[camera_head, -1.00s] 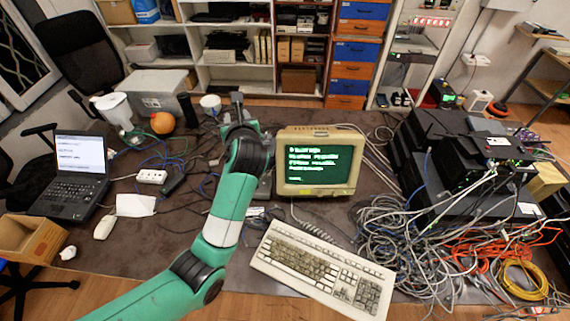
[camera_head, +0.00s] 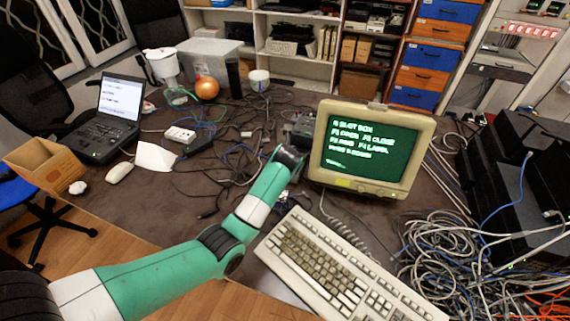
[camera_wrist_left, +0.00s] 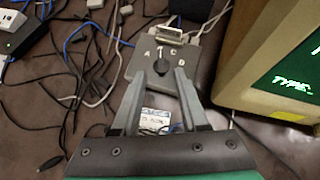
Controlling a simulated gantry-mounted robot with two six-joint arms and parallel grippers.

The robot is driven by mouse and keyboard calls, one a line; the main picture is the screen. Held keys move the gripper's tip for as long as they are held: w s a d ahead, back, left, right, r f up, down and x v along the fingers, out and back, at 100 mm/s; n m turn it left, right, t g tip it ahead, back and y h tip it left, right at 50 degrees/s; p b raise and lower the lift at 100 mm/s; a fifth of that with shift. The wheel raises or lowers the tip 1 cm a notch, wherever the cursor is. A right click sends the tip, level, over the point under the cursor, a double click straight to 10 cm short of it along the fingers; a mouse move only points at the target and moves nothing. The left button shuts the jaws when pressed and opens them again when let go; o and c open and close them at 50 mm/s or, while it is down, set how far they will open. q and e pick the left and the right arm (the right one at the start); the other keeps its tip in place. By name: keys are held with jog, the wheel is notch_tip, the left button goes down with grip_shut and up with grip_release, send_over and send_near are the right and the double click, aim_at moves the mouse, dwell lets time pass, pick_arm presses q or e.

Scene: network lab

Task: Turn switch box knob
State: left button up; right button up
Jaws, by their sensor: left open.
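A grey switch box (camera_wrist_left: 150,57) with a dark round knob (camera_wrist_left: 161,67) and letter marks lies on the desk in the left wrist view. A metal connector is at its far edge. My left gripper (camera_wrist_left: 160,73) is open, with its two fingers apart on either side of the knob in the picture. I cannot tell whether they touch it. In the head view my left gripper (camera_head: 288,155) is beside the monitor, its fingertips hard to make out. The box (camera_head: 300,127) shows partly beyond it. My right gripper is not in view.
A beige monitor (camera_head: 368,150) with green text stands close to the right of the gripper. A keyboard (camera_head: 330,265) lies in front. Loose cables (camera_head: 195,195) spread over the desk to the left. A power strip (camera_head: 180,135) and laptop (camera_head: 105,115) are farther left.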

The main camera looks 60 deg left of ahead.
pick_arm(q)
jog(key=b+x, duration=0.3)
jog(key=x, duration=0.4)
jog(key=shift+w+a+f+b, duration=0.1)
jog(key=shift+w+f+b, duration=0.05)
jog(key=shift+b, duration=0.25)
grip_shut()
